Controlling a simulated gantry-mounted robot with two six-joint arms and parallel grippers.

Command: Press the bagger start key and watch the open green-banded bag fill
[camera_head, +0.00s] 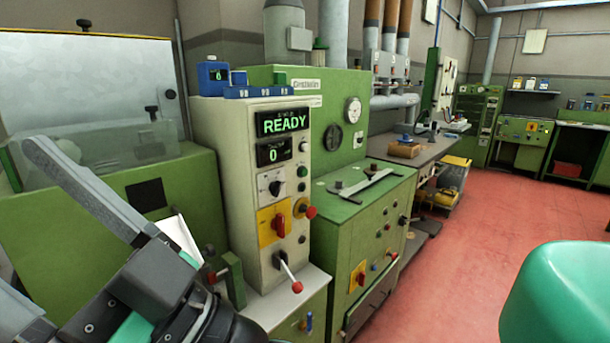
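A cream control panel (243,150) on a green machine stands left of centre. Its upper display (285,123) reads READY and the lower display (273,152) shows 0. Below are a black knob (275,188), a green button (302,171), a yellow plate with a red switch (279,222) and a red-balled lever (297,287). I cannot tell which control is the bagger start key. No green-banded bag is recognisable. My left gripper (45,235) is at the lower left, partly cut off, apart from the panel controls; its opening is unclear. My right gripper is out of view.
A green cabinet with a glass-like cover (80,85) stands on the left. A green bench unit (375,215) stands right of the panel. A smooth teal shape (560,300) fills the lower right. The red floor (465,285) is open between.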

